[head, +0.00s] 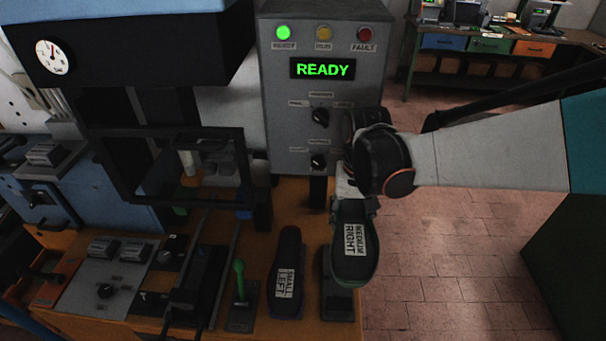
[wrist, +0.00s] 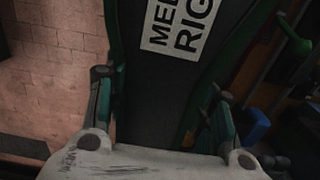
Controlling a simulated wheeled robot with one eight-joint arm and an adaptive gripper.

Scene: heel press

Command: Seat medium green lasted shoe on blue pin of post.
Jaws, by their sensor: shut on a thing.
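The medium green lasted shoe (head: 350,262) has a dark sole facing up, a green edge and a white label reading MEDIUM RIGHT. My gripper (head: 356,204) is shut on one end of it, and the other end points toward the front of the bench. In the wrist view the shoe (wrist: 190,75) lies between the two fingers of my gripper (wrist: 163,88). It hangs over a dark stand (head: 338,302); I cannot tell whether they touch. A small blue part (head: 243,214) shows beside the press frame, but I cannot tell whether it is the post's pin.
A dark shoe with a white label (head: 287,260) rests on a stand to the left. A green-knobbed lever (head: 239,272) stands left of it. The press guard frame (head: 122,200) is farther left. The control box (head: 325,75) reads READY with its green lamp lit. Open floor lies right.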

